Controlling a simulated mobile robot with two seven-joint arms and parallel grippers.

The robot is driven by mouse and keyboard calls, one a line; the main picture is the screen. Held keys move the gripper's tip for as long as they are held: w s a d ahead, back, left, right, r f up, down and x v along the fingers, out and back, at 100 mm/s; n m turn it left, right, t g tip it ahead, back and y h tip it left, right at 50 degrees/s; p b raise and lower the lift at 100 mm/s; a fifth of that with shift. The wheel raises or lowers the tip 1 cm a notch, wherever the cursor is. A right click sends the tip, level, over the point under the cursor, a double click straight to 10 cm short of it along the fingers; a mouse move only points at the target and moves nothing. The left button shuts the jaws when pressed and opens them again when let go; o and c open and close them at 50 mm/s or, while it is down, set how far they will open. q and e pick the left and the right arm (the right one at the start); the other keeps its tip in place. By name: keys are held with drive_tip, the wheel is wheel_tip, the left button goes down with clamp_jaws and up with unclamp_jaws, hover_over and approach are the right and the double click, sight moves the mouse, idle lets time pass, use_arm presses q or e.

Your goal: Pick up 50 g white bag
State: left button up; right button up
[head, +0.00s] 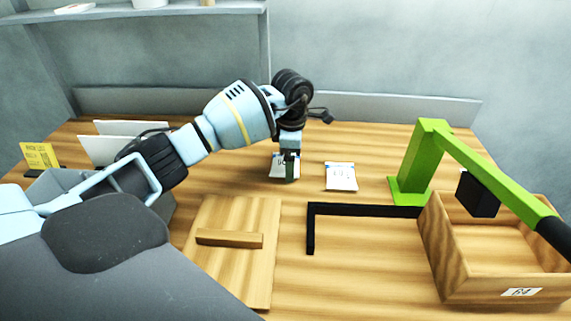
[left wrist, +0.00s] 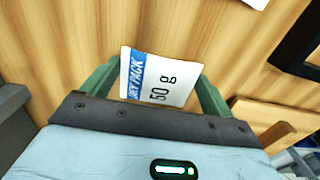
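The white bag marked 50 g, with a blue "DRY PACK" stripe, shows in the left wrist view (left wrist: 165,80) and partly behind my fingers in the head view (head: 278,166). My left gripper (head: 287,174) points down over it. In the left wrist view its green fingers (left wrist: 160,72) are spread, one on each side of the bag. The bag lies between them; I cannot tell whether either fingertip touches it. My right gripper is not in view.
A second white packet (head: 341,177) lies to the right. A black L-shaped bar (head: 360,210), a green arm stand (head: 425,160) and a wooden box (head: 455,265) stand further right. A wooden board with a bar (head: 235,275) is in front. White panels (head: 100,150) stand left.

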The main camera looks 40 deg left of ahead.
use_arm(q)
drive_tip(key=c, duration=0.7)
drive_tip(key=shift+r, duration=0.2)
drive_tip(key=shift+r, duration=0.25)
wheel_tip(320, 180, up, 3)
drive_tip(key=shift+s+d+f, duration=0.1)
drive_tip(key=shift+s+f, duration=0.05)
drive_tip(key=s+d, duration=0.3)
drive_tip(key=s, duration=0.1)
drive_tip(key=s+d+r, duration=0.1)
drive_tip(key=s+d, duration=0.2)
drive_tip(key=s, duration=0.1)
drive_tip(key=s+d, duration=0.3)
drive_tip(key=s, duration=0.1)
drive_tip(key=shift+s+r, duration=0.2)
drive_tip(key=shift+s, duration=0.2)
